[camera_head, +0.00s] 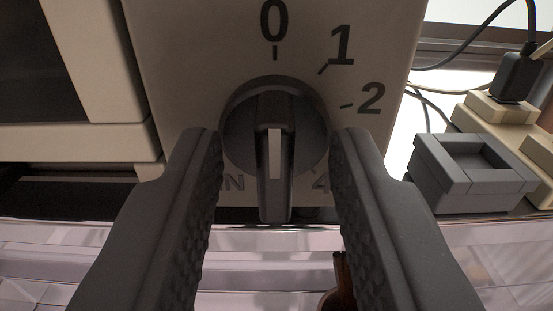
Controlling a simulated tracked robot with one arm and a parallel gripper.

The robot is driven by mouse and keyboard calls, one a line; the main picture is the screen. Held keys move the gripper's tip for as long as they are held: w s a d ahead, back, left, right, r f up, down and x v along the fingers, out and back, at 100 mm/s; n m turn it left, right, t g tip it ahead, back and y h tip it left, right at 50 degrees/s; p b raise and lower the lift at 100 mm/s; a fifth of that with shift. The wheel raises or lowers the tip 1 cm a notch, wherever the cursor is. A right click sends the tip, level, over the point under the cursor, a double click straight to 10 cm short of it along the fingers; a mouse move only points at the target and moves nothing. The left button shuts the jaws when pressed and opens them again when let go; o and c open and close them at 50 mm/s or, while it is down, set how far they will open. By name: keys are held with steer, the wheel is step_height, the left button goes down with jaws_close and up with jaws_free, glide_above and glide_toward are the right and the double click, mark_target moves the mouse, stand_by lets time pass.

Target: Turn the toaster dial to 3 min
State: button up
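The toaster dial (240,130) is a round dark grey knob on a beige panel (190,60), in the upper middle of the view. Its raised grip bar (276,200) stands vertical, with a white stripe on it. The printed 0 is straight above the dial, with 1 and 2 to the upper right. A 4 shows partly at the lower right, and part of a word ending in N at the lower left. The 3 is hidden behind my right finger. My gripper (277,150) is open, with one finger on each side of the grip bar, both apart from it.
A dark window or door panel (35,60) of the appliance is at the left. A grey box-shaped object (473,172) and a beige power strip with a black plug (516,76) and cables are at the right. Clear transparent material (270,260) lies below the dial, near a small brown object (338,295).

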jaws_close()
steer(key=shift+m, duration=0.3)
steer(key=m, duration=0.4)
steer(key=m+b, duration=0.1)
steer(key=m, duration=0.4)
steer(key=shift+d+f, duration=0.1)
steer(key=shift+d, duration=0.05)
steer(key=m, duration=0.2)
steer(key=m+b, duration=0.1)
steer(key=m, duration=0.2)
steer(key=shift+f+m+b, duration=0.25)
steer(key=shift+m+b, duration=0.05)
steer(key=m+b, duration=0.1)
steer(key=m, duration=0.2)
steer(key=shift+f+m+b, duration=0.15)
steer(key=shift+m+b, duration=0.35)
steer(key=shift+m, duration=1.1)
